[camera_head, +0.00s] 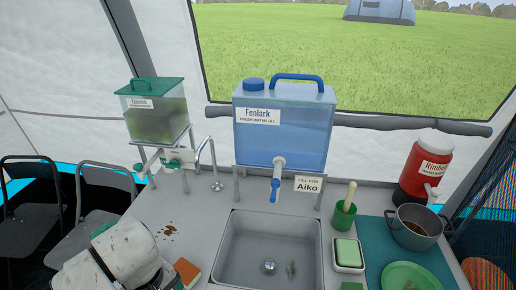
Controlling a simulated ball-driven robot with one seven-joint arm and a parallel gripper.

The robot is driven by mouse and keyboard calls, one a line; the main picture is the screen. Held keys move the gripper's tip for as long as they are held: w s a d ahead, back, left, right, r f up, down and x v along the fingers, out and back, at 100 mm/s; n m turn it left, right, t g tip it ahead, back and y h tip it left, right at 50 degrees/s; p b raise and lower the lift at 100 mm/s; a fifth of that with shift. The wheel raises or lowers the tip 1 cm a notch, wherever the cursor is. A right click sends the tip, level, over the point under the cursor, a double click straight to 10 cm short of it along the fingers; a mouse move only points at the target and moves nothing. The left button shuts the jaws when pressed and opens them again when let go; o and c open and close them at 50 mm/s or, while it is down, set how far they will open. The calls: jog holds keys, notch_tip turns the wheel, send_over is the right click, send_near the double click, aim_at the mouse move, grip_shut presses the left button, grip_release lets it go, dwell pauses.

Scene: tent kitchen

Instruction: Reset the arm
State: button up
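A scuffed white rounded body with a dark band, which looks like part of my arm (112,262), fills the lower left corner of the head view. It is cut off by the bottom edge and covers some of the counter's left end. No gripper fingers show, so I cannot see whether my gripper is open or shut, or whether it holds anything.
A sink (268,255) is set in the counter below a blue water tank (290,140). A green-lidded tank (155,120), faucet (213,165), orange-brown block (187,272), green cup (343,220), soap dish (348,254), pot (416,228), green plate (408,276) and red jug (425,168) surround it.

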jog(key=w+d+f+m+t, duration=0.1)
jog(key=d+f+m, duration=0.2)
jog(key=d, duration=0.8)
jog(key=d+f+m+t+y, duration=0.1)
jog(key=d+f+m, duration=0.1)
jog(key=d, duration=0.9)
jog(key=w+d+f+m+t, duration=0.1)
jog(key=d+f+m, duration=0.2)
jog(key=d, duration=0.8)
jog(key=s+d+r+m+t+h, duration=0.1)
jog(key=s+d+m, duration=0.1)
jog(key=s+d, duration=0.5)
jog(key=s+d+r+m+t, duration=0.15)
jog(key=s+d, duration=0.25)
jog(key=d, duration=0.5)
jog(key=s+f+m+g, duration=0.1)
jog(key=s+f+g, duration=0.3)
jog(key=s, duration=0.6)
jog(key=shift+d+f, duration=0.4)
jog(key=shift+f, duration=0.4)
jog(key=shift+m+g, duration=0.25)
jog(key=shift+c, duration=0.4)
